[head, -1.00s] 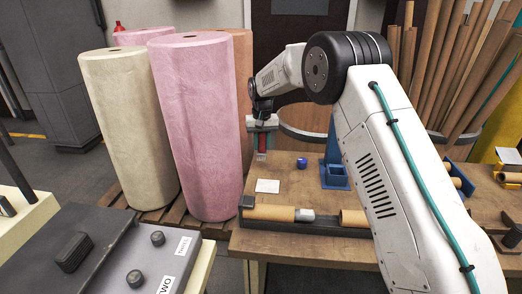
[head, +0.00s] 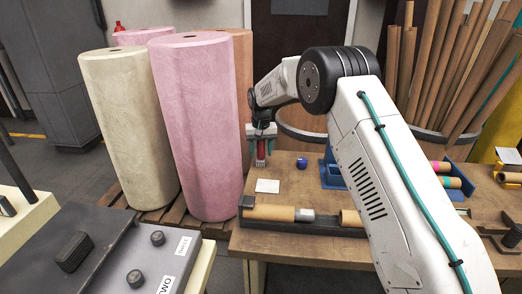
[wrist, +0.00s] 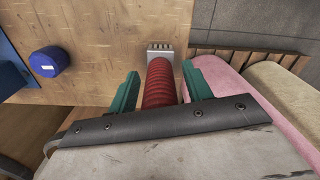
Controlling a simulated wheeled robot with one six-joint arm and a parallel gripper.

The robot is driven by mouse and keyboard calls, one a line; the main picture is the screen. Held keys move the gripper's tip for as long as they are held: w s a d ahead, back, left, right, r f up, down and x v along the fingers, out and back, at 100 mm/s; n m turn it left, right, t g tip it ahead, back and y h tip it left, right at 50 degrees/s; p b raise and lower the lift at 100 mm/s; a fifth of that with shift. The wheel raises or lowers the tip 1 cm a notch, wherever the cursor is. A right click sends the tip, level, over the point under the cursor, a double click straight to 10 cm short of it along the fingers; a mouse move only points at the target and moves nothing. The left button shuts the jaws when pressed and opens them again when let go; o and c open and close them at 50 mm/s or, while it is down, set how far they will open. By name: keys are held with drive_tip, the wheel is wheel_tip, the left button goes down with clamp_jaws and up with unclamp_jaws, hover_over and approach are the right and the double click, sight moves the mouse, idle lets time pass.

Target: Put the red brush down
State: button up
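The red brush (head: 260,148) is upright, bristles down, near the left edge of the wooden table. Its ribbed red handle (wrist: 160,85) and pale bristle end (wrist: 160,48) show in the wrist view. The bristles appear to be at the table top. My gripper (head: 262,136) is above the brush, its green fingers on either side of the handle. In the wrist view my gripper (wrist: 162,84) shows a narrow gap between each finger and the handle, so it looks open around it. The top of the handle is hidden by the gripper.
A blue round object (head: 302,163) and a white card (head: 268,186) lie close by on the table (head: 285,180). A blue holder (head: 333,178) stands to the right. Tall pink (head: 195,130) and cream (head: 125,130) felt rolls stand just left.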

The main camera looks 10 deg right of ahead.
wheel_tip(320, 180, up, 12)
drive_tip(key=shift+r, duration=0.15)
drive_tip(key=shift+s+d+r, duration=0.1)
drive_tip(key=shift+r, duration=0.15)
drive_tip(key=s+d+r, duration=0.4)
drive_tip(key=s+r, duration=0.4)
drive_tip(key=s, duration=0.6)
drive_tip(key=s+d+r, duration=0.3)
drive_tip(key=s+r, duration=0.5)
drive_tip(key=s, duration=0.5)
drive_tip(key=s+d+f, duration=0.1)
drive_tip(key=s+f, duration=0.1)
drive_tip(key=s, duration=0.7)
drive_tip(key=s+d+f+t, duration=0.1)
drive_tip(key=s+f, duration=0.2)
drive_tip(key=s, duration=0.7)
drive_tip(key=s+d+f, duration=0.1)
drive_tip(key=s+f, duration=0.1)
drive_tip(key=s, duration=0.8)
drive_tip(key=shift+d+f+n, duration=0.25)
drive_tip(key=shift+f+n, duration=0.05)
drive_tip(key=shift+f, duration=0.1)
drive_tip(key=shift+o, duration=0.4)
